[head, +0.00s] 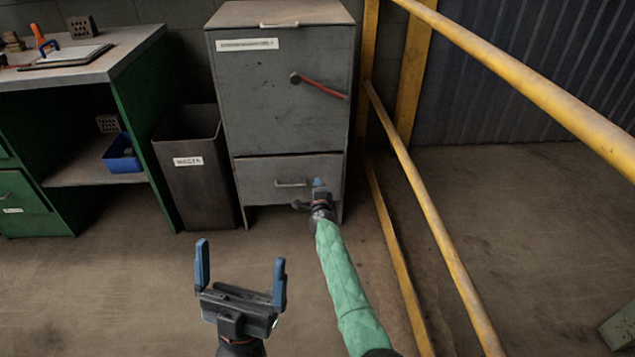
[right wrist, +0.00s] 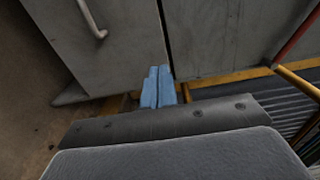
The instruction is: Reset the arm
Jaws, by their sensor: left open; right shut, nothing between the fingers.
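My left gripper (head: 240,277) is in the lower middle of the head view. Its two blue fingers stand wide apart with nothing between them, above the floor. My right arm, in a green sleeve, reaches forward to the grey metal cabinet (head: 262,115). My right gripper (head: 319,184) is in front of the cabinet's lower drawer, right of the drawer handle (head: 292,184). In the right wrist view its blue fingers (right wrist: 158,86) are together and empty, close to the cabinet face (right wrist: 100,40). I cannot tell whether they touch it.
A red lever (head: 322,87) sticks out from the cabinet's upper door. A dark waste bin (head: 195,185) stands left of it, beside a green workbench (head: 135,95) with a blue bin (head: 122,160). Yellow railings (head: 430,200) run along the right. The floor in front (head: 110,290) is clear.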

